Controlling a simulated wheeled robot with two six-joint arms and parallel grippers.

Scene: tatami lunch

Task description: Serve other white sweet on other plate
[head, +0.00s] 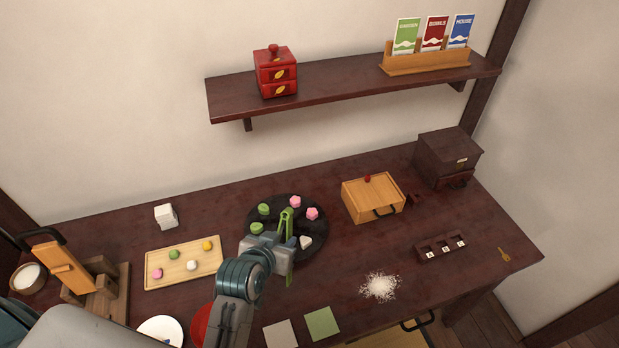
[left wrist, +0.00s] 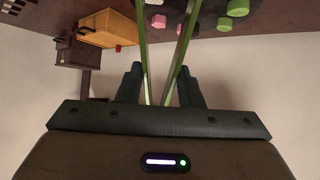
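A white sweet (head: 306,242) lies on the black round platter (head: 318,225), with pink and green sweets around it. Another white piece (head: 191,265) lies on the wooden tray (head: 152,281). A white plate (head: 158,328) and a red plate (head: 202,322), partly behind my arm, are at the front edge. My left gripper (head: 288,253) is over the platter, close to the white sweet and apparently not touching it. It is shut on green tongs (head: 287,222), whose arms are spread apart in the left wrist view (left wrist: 183,55). My right gripper is not in view.
A light wooden box (head: 370,200) stands right of the platter, and a dark box (head: 449,158) beyond it. White powder (head: 380,287) and two square sheets (head: 321,323) lie at the front. A white block (head: 165,216) and wooden stand (head: 95,285) are left. A shelf (head: 340,86) is above.

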